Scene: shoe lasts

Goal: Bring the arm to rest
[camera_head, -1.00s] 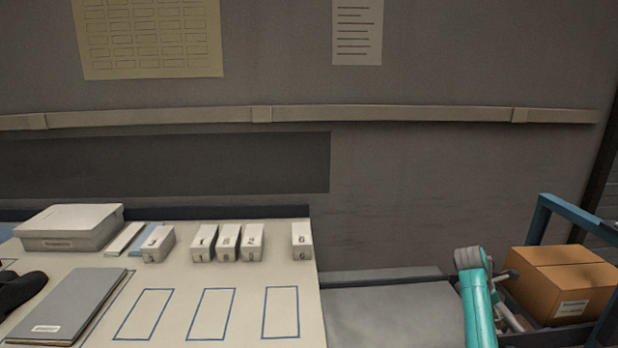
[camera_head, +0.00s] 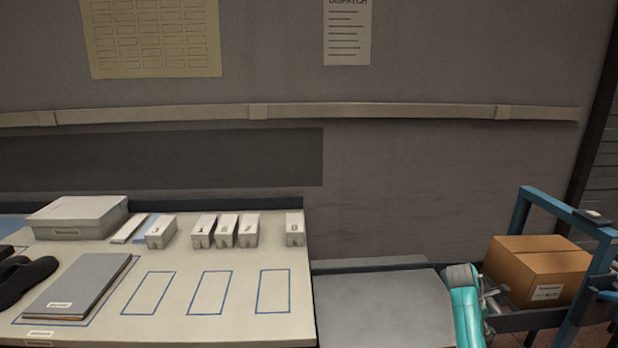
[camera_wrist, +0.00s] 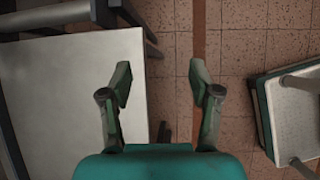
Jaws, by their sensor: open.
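My gripper (camera_wrist: 162,85) shows in the wrist view with its two fingers apart and nothing between them. It hangs above a reddish tiled floor, just right of a pale flat surface. In the head view my teal arm (camera_head: 465,312) stands at the lower right, between a grey low surface and a cardboard box. My gripper's fingers cannot be made out clearly in the head view.
A table (camera_head: 225,333) at left holds several numbered white blocks, a grey box (camera_head: 78,216), a grey folder (camera_head: 75,288) and dark shoe-like shapes (camera_head: 25,277). A cardboard box (camera_head: 540,268) sits on a blue-framed cart (camera_head: 571,212). The low grey surface (camera_head: 380,310) is bare.

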